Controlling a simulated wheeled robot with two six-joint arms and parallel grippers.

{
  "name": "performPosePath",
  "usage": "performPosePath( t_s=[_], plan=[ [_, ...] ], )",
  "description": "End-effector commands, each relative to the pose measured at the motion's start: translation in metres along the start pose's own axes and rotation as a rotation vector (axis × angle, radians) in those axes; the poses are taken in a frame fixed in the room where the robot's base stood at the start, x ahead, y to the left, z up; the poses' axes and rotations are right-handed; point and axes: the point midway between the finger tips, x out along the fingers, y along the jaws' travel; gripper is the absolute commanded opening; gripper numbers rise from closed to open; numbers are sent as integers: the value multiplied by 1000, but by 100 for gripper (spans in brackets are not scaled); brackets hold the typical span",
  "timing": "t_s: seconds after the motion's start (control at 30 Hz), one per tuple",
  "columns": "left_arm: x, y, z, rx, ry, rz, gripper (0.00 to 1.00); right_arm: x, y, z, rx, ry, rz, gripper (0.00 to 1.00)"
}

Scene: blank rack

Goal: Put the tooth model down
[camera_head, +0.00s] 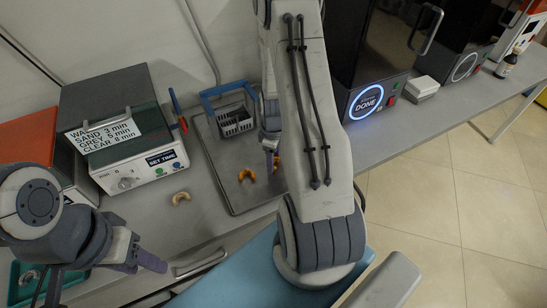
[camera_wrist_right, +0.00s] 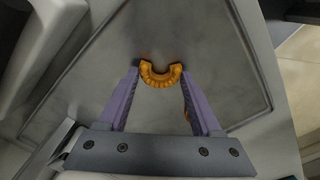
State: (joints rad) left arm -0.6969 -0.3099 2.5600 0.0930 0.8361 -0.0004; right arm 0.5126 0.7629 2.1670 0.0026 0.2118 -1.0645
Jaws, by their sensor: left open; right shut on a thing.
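My right gripper (camera_wrist_right: 160,80) is shut on an orange tooth model (camera_wrist_right: 160,75), a horseshoe arch between the purple fingertips. In the head view this held model (camera_head: 276,161) shows just under the right gripper (camera_head: 270,143), over the metal tray (camera_head: 215,160); I cannot tell if it touches the tray. A second orange tooth model (camera_head: 247,174) lies on the tray to its left.
A blue-handled basket (camera_head: 235,120) stands at the tray's back. A beige arch (camera_head: 180,198) lies on the bench left of the tray. A labelled machine (camera_head: 120,130) stands behind it. A machine with a lit DONE ring (camera_head: 367,103) is to the right. A teal tray (camera_head: 20,295) is lower left.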

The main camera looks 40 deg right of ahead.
Motion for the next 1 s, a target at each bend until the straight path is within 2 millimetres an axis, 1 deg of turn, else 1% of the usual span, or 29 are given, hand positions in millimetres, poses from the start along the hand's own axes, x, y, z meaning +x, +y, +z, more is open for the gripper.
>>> performPosePath(
  t_s=[0.23,0.37,0.4,0.43,0.47,0.77,0.83,0.9,1.0],
  plan=[
    [0,0,0,0,0,0,50,1,0,0,0,1,1,14],
    [4,0,0,0,0,0,50,5,0,0,0,0,0,14],
    [2,0,0,0,0,0,50,4,0,0,0,0,1,77],
    [2,0,0,0,0,0,50,4,0,0,0,0,1,89],
    [2,0,0,0,0,0,50,4,0,0,0,0,1,96],
    [2,0,0,0,0,0,50,3,0,0,0,0,1,96],
    [-2,0,0,0,0,0,50,-2,0,0,0,1,1,96],
    [1,0,0,0,0,0,50,-7,1,0,0,2,3,96],
    [2,0,0,0,0,0,50,-23,1,-1,0,3,6,96]
  ],
)
